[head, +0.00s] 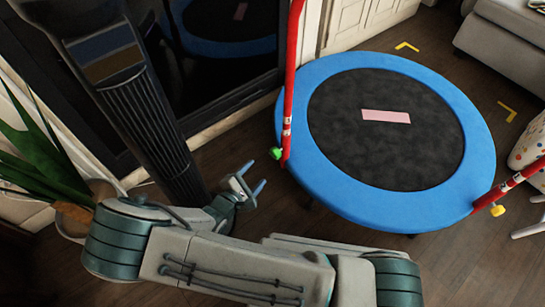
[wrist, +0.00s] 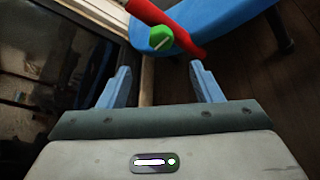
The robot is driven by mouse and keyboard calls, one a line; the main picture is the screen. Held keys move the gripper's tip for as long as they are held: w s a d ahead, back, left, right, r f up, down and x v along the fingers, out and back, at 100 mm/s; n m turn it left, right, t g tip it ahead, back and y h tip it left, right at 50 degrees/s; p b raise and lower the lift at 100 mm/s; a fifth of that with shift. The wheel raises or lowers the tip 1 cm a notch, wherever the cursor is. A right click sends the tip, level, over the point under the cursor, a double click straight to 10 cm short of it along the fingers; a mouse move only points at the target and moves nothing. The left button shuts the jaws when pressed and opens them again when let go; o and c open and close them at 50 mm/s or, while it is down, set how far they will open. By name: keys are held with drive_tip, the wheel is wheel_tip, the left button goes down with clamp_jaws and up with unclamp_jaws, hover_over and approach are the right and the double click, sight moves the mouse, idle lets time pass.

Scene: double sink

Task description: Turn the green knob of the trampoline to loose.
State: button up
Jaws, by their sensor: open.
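The trampoline (head: 300,105) has a blue rim, a black mat and red posts. Its green knob (head: 276,153) sits low on the left red post (head: 288,100), just outside the rim. My gripper (head: 254,180) is open and empty, a little below and left of the knob, apart from it. In the wrist view the green knob (wrist: 160,38) lies ahead of and between the two blue fingertips (wrist: 160,68), beyond their tips. A pale line crosses the knob's face there. The red post (wrist: 188,42) runs behind the knob. No loose or tight marking is readable.
A yellow knob (head: 497,210) sits on the right red post (head: 515,183). A dark glass door (head: 150,40) stands behind on the left, with a plant (head: 40,150) at the left edge. A grey sofa (head: 505,45) is at the upper right. Wooden floor is clear around the trampoline's near side.

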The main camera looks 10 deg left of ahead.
sight(272, 155)
drive_tip(key=b+x, duration=0.4)
drive_tip(key=x, duration=0.7)
drive_tip(key=shift+f, duration=0.15)
drive_tip(key=shift+w+d, duration=0.2)
drive_tip(key=shift+w, duration=0.3)
drive_tip(key=c, duration=1)
